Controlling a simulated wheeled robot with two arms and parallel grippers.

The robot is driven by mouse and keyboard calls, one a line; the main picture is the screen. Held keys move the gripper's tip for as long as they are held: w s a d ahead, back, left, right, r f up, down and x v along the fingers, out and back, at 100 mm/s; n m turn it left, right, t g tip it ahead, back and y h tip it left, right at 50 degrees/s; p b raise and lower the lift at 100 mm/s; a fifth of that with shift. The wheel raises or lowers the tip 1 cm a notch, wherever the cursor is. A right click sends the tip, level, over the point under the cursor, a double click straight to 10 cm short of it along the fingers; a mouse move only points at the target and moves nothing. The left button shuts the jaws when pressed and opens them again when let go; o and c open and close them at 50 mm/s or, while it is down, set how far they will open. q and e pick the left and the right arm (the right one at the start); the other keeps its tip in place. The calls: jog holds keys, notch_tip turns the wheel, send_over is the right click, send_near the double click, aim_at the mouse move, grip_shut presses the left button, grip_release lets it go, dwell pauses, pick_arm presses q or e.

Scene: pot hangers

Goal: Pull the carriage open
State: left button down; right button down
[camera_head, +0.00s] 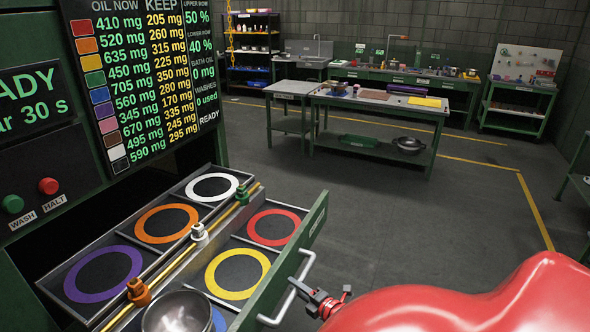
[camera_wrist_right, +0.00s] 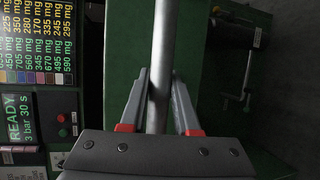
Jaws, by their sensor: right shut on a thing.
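The carriage (camera_head: 275,272) is a drawer with a green front panel, standing out from the machine at the lower left of the head view. Its tray shows coloured rings and a metal bowl (camera_head: 178,313). A silver bar handle (camera_head: 291,297) is fixed to the green front; it also shows in the right wrist view (camera_wrist_right: 164,50). My right gripper (camera_head: 318,294) is at the handle, and in the wrist view its fingers (camera_wrist_right: 160,100) stand on both sides of the bar, shut on it. My left gripper is not in view.
The machine's panel (camera_head: 140,80) with coloured swatches and numbers rises behind the tray. A green button (camera_head: 13,204) and a red button (camera_head: 48,186) sit at left. A workbench (camera_head: 380,105) stands farther back. The floor right of the carriage is clear.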

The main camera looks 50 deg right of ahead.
jog(key=c, duration=0.7)
grip_release()
jog(key=shift+d, duration=0.1)
jog(key=shift+o, duration=0.2)
jog(key=shift+s, duration=0.1)
jog(key=v, duration=1.7)
jog(key=shift+b, duration=0.45)
jog(key=shift+s, duration=0.2)
